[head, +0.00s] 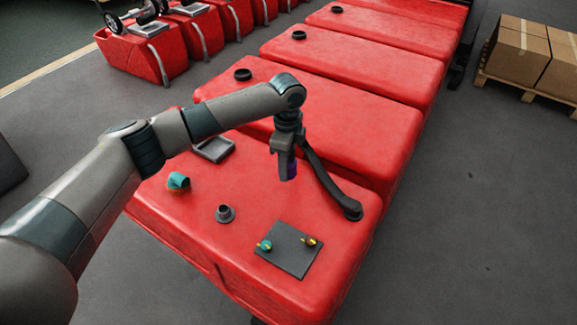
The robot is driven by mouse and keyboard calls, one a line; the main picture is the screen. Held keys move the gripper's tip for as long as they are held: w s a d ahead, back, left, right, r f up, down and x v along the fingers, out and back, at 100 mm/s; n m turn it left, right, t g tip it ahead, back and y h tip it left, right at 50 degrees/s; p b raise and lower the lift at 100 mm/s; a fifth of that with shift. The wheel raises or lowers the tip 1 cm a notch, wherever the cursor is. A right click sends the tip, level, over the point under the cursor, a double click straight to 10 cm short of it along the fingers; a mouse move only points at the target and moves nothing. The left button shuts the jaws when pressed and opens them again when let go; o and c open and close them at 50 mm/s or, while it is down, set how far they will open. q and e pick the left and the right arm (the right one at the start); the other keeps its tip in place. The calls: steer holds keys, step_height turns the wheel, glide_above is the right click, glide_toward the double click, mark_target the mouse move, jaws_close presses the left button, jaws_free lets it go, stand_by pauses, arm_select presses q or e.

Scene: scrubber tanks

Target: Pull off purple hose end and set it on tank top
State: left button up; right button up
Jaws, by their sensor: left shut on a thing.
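My left gripper (284,166) points down above the near red tank (200,232). The dark hose (327,180) runs from behind the gripper down to a round dark fitting on the right part of the tank top. The hose end appears held above the top, free of any fitting. A short grey upright stub (225,214) stands on the tank top, left of and below the gripper. My right gripper is not in view.
A dark plate (289,249) with two small brass-and-coloured fittings lies near the tank's front. A teal fitting (178,181) and an open grey square tray (214,149) sit farther left. More red tanks (361,135) stand behind. Boxes on a pallet (520,50) are far right.

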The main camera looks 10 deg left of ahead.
arm_select(q)
steer(key=shift+w+a, duration=0.7)
steer(key=shift+w, duration=0.2)
steer(key=shift+w+a+b, duration=0.65)
steer(key=shift+w+a, duration=0.15)
steer(key=shift+w, duration=0.25)
steer(key=shift+w+a+b, duration=0.45)
steer(key=shift+w+a, duration=0.25)
steer(key=shift+w, duration=0.2)
steer(key=shift+w+a+b, duration=0.5)
steer(key=shift+w+a, duration=0.1)
steer(key=shift+w, duration=0.2)
steer(key=shift+w+a+b, duration=0.5)
steer(key=shift+w+a, duration=0.1)
steer(key=shift+w, duration=0.15)
steer(key=shift+w+a, duration=0.1)
steer(key=shift+w, duration=0.05)
steer(key=shift+w+a+b, duration=0.2)
steer(key=shift+w+b, duration=0.05)
steer(key=shift+b, duration=0.1)
steer(key=shift+w, duration=0.1)
steer(key=shift+a, duration=0.15)
